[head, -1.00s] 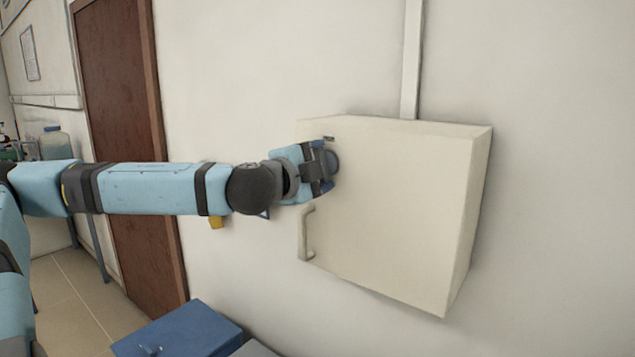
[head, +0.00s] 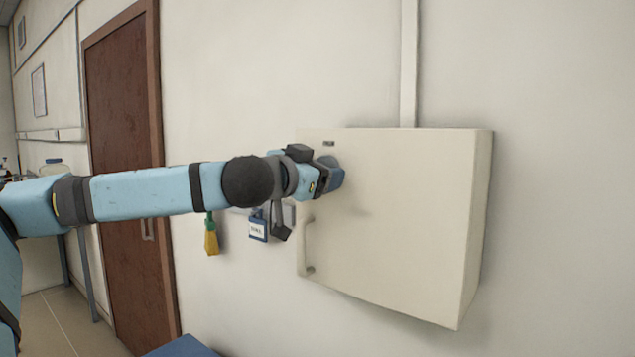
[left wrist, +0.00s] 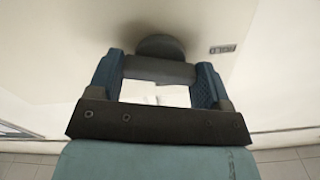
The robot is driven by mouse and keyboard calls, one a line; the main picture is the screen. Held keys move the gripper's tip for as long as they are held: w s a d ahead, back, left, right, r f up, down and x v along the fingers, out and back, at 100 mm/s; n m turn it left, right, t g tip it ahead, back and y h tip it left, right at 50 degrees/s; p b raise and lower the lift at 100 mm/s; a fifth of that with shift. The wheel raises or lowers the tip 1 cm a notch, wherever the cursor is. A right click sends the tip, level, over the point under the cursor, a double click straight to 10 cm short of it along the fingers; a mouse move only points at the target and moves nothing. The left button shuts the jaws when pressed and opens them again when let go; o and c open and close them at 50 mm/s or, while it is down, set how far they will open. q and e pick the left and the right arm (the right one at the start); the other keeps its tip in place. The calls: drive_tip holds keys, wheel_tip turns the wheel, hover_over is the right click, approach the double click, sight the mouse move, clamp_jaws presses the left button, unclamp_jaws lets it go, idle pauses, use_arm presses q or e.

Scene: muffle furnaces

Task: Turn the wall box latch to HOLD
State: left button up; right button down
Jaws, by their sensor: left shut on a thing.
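The cream wall box (head: 400,220) hangs on the wall, with a pull handle (head: 307,245) at the lower left of its door. The latch (left wrist: 160,45) shows in the left wrist view as a dark grey round disc with a bar in front of it. In the head view only a grey part of the latch (head: 328,160) shows; the rest is behind my fingers. My left gripper (head: 331,181) is shut on the latch, with its blue fingers on either side of the bar in the left wrist view (left wrist: 160,73). My right gripper is not in view.
Tags, one yellow (head: 211,238) and one blue (head: 258,228), hang on the wall left of the box. A brown door (head: 125,150) is further left.

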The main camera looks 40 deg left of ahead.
use_arm(q)
drive_tip(key=shift+n+b, duration=0.95)
drive_tip(key=shift+n, duration=0.95)
drive_tip(key=shift+r, duration=0.1)
drive_tip(key=o, duration=0.9)
drive_tip(key=shift+w, duration=0.1)
drive_tip(key=s, duration=0.4)
drive_tip(key=s+d+b, duration=0.1)
drive_tip(key=s, duration=0.8)
drive_tip(key=shift+s+d, duration=0.25)
drive_tip(key=shift+s, duration=0.15)
